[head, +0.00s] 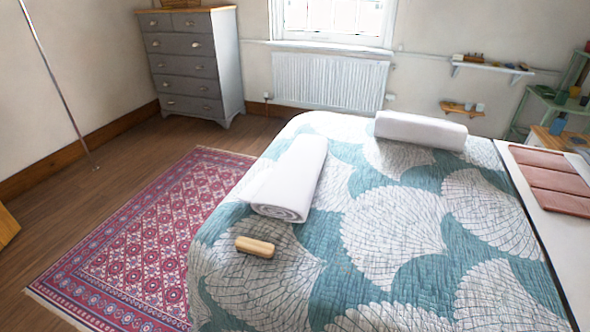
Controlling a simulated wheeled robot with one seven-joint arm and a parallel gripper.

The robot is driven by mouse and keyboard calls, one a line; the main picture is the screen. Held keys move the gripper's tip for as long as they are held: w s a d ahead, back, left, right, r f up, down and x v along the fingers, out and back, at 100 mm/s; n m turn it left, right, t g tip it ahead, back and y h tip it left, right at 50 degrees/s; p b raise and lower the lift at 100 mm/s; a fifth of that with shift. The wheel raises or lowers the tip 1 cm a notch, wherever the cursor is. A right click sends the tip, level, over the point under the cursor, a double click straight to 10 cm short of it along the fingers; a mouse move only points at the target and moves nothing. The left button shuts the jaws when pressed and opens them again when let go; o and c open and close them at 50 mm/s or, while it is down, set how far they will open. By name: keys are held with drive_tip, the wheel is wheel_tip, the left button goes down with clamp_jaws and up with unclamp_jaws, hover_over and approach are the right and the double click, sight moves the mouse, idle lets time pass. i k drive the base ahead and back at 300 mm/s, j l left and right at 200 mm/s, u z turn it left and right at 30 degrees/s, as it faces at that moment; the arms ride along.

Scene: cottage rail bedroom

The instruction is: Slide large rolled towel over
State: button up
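Two white rolled towels lie on the bed (480,262), which has a teal and white scallop-patterned cover. One rolled towel (296,172) lies at the bed's left side, lengthwise, with its spiral end facing the camera. It looks the longer of the two, though it is also nearer. The other rolled towel (421,129) lies crosswise near the far edge of the bed. The two are apart. My gripper does not show in the head view.
A wooden block or brush (255,246) lies just in front of the left towel. A board with reddish-brown panels (545,175) is at the right. A patterned rug (150,240) covers floor left of the bed. A grey dresser (190,62) and radiator (330,81) stand behind.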

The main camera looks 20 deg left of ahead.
sight(286, 192)
drive_tip(key=i+j, duration=0.15)
drive_tip(key=j, duration=0.25)
drive_tip(key=i+j, duration=0.15)
drive_tip(key=j, duration=0.3)
drive_tip(key=i+j, duration=0.15)
drive_tip(key=j, duration=0.25)
drive_tip(key=i+j, duration=0.15)
drive_tip(key=j, duration=0.25)
drive_tip(key=i+j, duration=0.15)
drive_tip(key=j, duration=0.3)
drive_tip(key=i+j, duration=0.2)
drive_tip(key=j, duration=0.2)
drive_tip(key=i+j, duration=0.15)
drive_tip(key=j, duration=0.3)
drive_tip(key=i+j, duration=0.15)
drive_tip(key=j, duration=0.25)
